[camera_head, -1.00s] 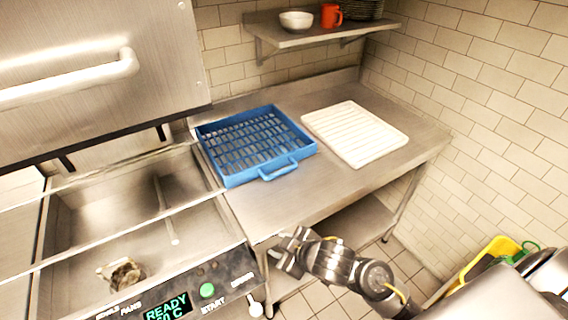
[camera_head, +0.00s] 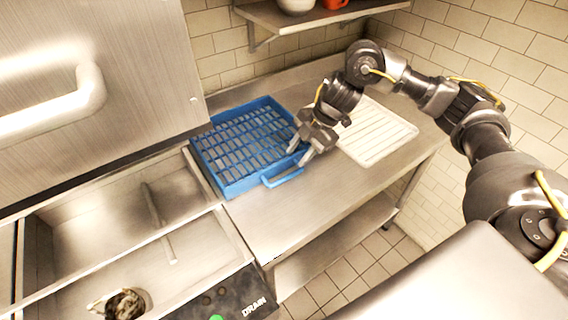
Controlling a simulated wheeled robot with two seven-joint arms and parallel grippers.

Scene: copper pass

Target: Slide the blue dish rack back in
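The blue dish rack (camera_head: 232,187) lies flat on the steel side table (camera_head: 262,222), next to the dishwasher's open sink-like bay (camera_head: 120,215). Its looped handle (camera_head: 284,178) sticks out at the front right. My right gripper (camera_head: 297,157) comes in from the right and points down at the rack's right edge, just behind the handle. Its two fingers are spread apart and hold nothing that I can see. I cannot tell whether a finger touches the rack. My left gripper is not in view.
A white ribbed drainboard (camera_head: 375,135) lies right of the rack, partly behind my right arm. The steel hood with a bar handle (camera_head: 60,105) is raised at upper left. A shelf (camera_head: 300,17) with a bowl and an orange mug is above. The table front is clear.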

